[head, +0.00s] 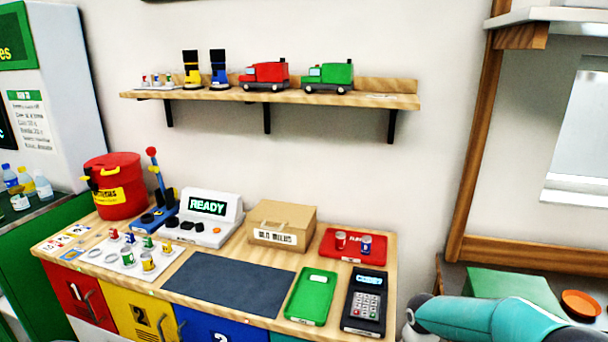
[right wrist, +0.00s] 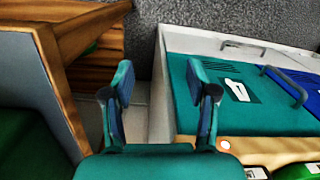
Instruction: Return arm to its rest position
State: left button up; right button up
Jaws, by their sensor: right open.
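My right arm comes in at the lower right of the head view, beside the right end of the counter; its gripper is out of that frame. In the right wrist view my right gripper (right wrist: 160,98) is open, with nothing between its two fingers. The fingers are over the gap between a wooden frame (right wrist: 88,30) on the left and a white-sided cabinet with a teal door (right wrist: 215,115) on the right. My left gripper is in neither view.
The wooden counter (head: 335,262) holds a dark mat (head: 228,282), green tray (head: 311,297), keypad (head: 365,300), red tray (head: 353,246), cardboard box (head: 282,222), READY console (head: 208,215) and red bin (head: 113,187). A wall shelf (head: 270,97) holds boots and toy trucks. An orange disc (head: 580,303) lies at right.

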jog(key=s+a+f+y+b, duration=0.1)
jog(key=s+a+f, duration=0.2)
jog(key=s+f, duration=0.3)
jog(key=s+a+f+y+b, duration=0.1)
jog(key=s+a+f, duration=0.2)
jog(key=s+f, duration=0.4)
jog(key=s+a+f+m+t+y+b, duration=0.1)
jog(key=s+a+f, duration=0.2)
jog(key=s+f, duration=0.4)
jog(key=shift+s+f+y, duration=0.15)
jog(key=shift+s+y, duration=0.15)
jog(key=shift+s, duration=0.6)
